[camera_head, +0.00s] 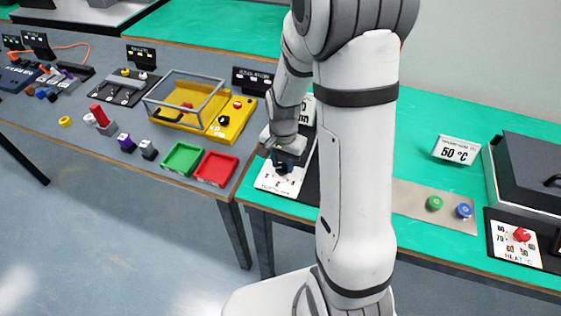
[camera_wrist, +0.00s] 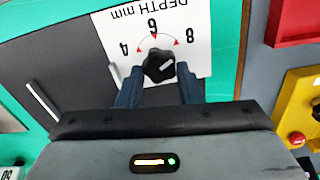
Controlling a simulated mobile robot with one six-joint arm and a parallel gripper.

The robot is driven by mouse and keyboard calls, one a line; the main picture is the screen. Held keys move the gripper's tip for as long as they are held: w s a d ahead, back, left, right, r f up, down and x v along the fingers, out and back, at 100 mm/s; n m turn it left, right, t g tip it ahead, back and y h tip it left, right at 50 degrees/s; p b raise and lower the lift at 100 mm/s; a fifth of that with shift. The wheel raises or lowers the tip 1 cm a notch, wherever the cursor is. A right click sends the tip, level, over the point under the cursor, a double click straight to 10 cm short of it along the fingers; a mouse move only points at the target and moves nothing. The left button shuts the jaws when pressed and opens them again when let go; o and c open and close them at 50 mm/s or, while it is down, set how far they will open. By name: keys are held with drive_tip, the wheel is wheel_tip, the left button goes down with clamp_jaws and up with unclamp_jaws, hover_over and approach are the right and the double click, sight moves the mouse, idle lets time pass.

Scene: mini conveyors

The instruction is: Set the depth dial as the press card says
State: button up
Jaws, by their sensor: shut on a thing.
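The depth dial is a black knob (camera_wrist: 158,68) on a white plate (camera_wrist: 112,27) marked "DEPTH mm", upside down in the wrist view, with 4, 6 and 8. Its white pointer mark slants up and right, towards the 8 side. My gripper (camera_wrist: 159,88) is shut on the knob, one finger at each side. In the head view my gripper (camera_head: 284,160) is over the white dial plate (camera_head: 273,181) at the left end of the green table. A white card (camera_head: 307,113) behind it is mostly hidden by my arm, and its value cannot be read.
A yellow press-like box with a clear cover (camera_head: 185,97) stands left on the grey table, with green (camera_head: 183,158) and red (camera_head: 215,167) trays in front. To the right are a "50 °C" card (camera_head: 457,150), green and blue knobs, and a red heat dial (camera_head: 521,235).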

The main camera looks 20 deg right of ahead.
sight(283, 166)
drive_tip(key=o, duration=1)
drive_tip(key=shift+c, duration=0.2)
drive_tip(key=shift+r, duration=0.35)
wheel_tip(283, 166, up, 7)
drive_tip(key=shift+r, duration=0.1)
drive_tip(key=s+r+n+t, duration=0.1)
drive_tip(key=s+r+n, duration=0.3)
drive_tip(key=s, duration=0.3)
drive_tip(key=s+a+r+n+t, duration=0.1)
drive_tip(key=s+r+n, duration=0.3)
drive_tip(key=s+r, duration=0.2)
drive_tip(key=shift+s+a+r+n+t, duration=0.2)
drive_tip(key=shift+s+r+n+t, duration=0.15)
drive_tip(key=shift+s, duration=0.65)
